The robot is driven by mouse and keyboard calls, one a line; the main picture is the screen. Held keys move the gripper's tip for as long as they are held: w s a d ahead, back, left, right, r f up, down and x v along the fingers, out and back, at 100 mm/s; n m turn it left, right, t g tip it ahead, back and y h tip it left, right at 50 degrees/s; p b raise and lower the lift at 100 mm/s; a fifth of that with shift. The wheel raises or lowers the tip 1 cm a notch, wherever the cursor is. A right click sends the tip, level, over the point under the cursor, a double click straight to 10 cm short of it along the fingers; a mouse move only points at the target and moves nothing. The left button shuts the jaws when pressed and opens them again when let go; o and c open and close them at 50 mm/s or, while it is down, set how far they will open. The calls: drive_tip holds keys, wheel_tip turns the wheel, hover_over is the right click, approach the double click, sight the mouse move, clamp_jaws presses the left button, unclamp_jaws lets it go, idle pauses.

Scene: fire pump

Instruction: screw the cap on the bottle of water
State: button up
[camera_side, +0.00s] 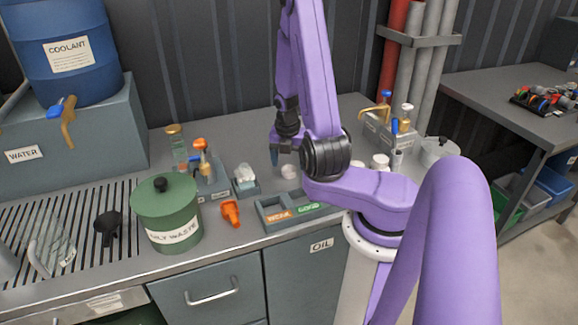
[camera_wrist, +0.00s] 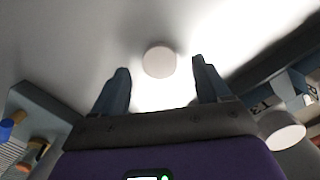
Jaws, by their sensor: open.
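My gripper (camera_side: 280,150) hangs with its fingers down over the middle of the bench. In the wrist view its two fingers (camera_wrist: 160,72) are apart, with nothing held between them. A round white piece (camera_wrist: 159,61), which looks like a cap, lies in line with the gap between the fingertips. In the side view a small pale round piece (camera_side: 289,171) lies on the bench just right of the fingers.
A green oily-waste can (camera_side: 166,214) stands at the front left. An orange piece (camera_side: 231,213) and a labelled tray (camera_side: 292,211) lie near the front edge. A small holder (camera_side: 246,180) is left of the gripper. White jars (camera_side: 380,161) stand to the right.

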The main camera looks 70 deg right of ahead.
drive_tip(key=shift+d+f, duration=0.15)
drive_tip(key=shift+f, duration=1.05)
